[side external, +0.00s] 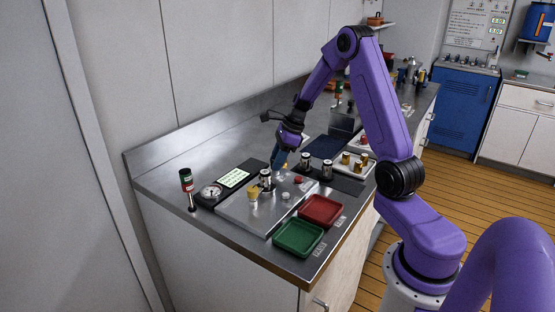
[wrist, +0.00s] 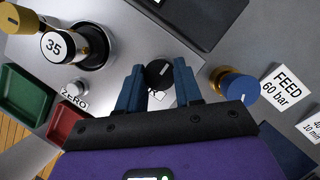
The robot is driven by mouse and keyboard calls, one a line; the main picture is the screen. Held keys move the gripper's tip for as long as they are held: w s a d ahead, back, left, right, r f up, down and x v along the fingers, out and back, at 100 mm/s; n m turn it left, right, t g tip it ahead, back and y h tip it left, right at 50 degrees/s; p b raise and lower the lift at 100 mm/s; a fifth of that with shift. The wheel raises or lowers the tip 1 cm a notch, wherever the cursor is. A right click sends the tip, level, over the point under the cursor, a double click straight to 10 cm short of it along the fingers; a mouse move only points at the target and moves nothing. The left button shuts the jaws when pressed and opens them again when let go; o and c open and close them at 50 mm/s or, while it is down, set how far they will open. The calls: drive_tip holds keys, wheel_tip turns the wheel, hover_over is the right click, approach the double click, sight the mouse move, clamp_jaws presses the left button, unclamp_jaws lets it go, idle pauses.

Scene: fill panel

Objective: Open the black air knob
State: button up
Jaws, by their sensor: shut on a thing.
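The black air knob (wrist: 159,74) is on the steel panel in the wrist view, round with a light pointer line on its top. My gripper (wrist: 160,80) has its two blue fingers on either side of the knob, shut on it. The label beside the knob is mostly covered; only an "R" shows. In the side external view, my gripper (side external: 279,158) is down at the far part of the panel (side external: 283,213), and the knob is hidden there.
A blue-topped brass knob (wrist: 239,86) by the "FEED 60 bar" label stands right of my fingers. A cylinder marked 35 (wrist: 56,46) and a ZERO button (wrist: 75,88) are left. Green (side external: 299,237) and red (side external: 321,210) trays lie at the front.

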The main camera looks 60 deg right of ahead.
drive_tip(key=n+g, duration=0.1)
drive_tip(key=n, duration=0.2)
drive_tip(key=n+g+y, duration=0.1)
drive_tip(key=n, duration=0.3)
drive_tip(key=shift+w+d, duration=0.1)
drive_tip(key=shift+w, duration=0.1)
drive_tip(key=n+g, duration=0.2)
drive_tip(key=n, duration=0.2)
drive_tip(key=shift+w+n, duration=0.1)
drive_tip(key=shift+n, duration=0.2)
drive_tip(key=shift+n+g, duration=0.7)
drive_tip(key=shift+n, duration=1.1)
drive_tip(key=shift+w+h, duration=0.1)
drive_tip(key=shift+h, duration=0.2)
drive_tip(key=o, duration=1)
drive_tip(key=shift+o, duration=0.2)
drive_tip(key=shift+r, duration=0.15)
